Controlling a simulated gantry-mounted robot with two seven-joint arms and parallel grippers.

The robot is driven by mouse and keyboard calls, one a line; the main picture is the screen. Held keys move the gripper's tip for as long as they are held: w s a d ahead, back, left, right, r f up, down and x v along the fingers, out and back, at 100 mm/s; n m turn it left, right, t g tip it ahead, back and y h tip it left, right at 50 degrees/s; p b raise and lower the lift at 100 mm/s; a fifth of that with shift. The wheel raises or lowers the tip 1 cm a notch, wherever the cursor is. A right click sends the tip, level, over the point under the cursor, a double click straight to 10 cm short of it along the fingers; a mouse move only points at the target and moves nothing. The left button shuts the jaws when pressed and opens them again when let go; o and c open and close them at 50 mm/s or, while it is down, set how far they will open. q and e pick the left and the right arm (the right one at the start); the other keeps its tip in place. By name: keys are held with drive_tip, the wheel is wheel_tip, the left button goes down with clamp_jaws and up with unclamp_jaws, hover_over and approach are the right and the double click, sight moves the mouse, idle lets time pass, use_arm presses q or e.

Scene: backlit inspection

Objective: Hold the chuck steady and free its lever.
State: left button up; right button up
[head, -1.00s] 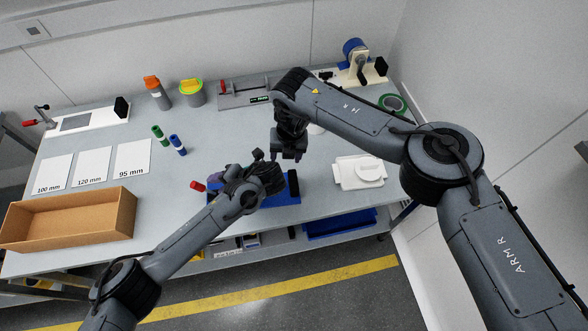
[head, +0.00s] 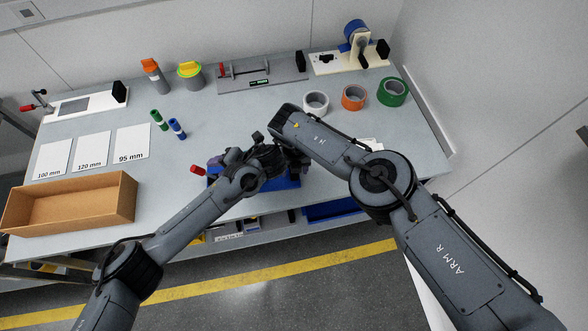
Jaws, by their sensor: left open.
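A blue fixture (head: 284,184), which I take to be the chuck or its base, sits at the table's front edge, mostly covered by my arms. A red-handled lever (head: 197,170) sticks out at its left end. A dark purple-grey part shows beside the lever; the chuck's body is largely hidden. My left gripper (head: 268,160) is open, over the blue fixture. Whether it touches the chuck cannot be seen. My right gripper (head: 296,164) is close beside it on the right, at the fixture's right part, mostly behind my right arm. Its fingers cannot be made out.
A cardboard box (head: 70,240) stands at the front left, with labelled white cards (head: 92,151) behind it. Green and blue markers (head: 177,128) lie mid-table. Tape rolls (head: 353,97), canisters (head: 190,76) and a grey fixture (head: 262,86) line the back. The middle left is clear.

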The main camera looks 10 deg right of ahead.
drive_tip(key=shift+f, duration=0.6)
clamp_jaws()
idle(0.8)
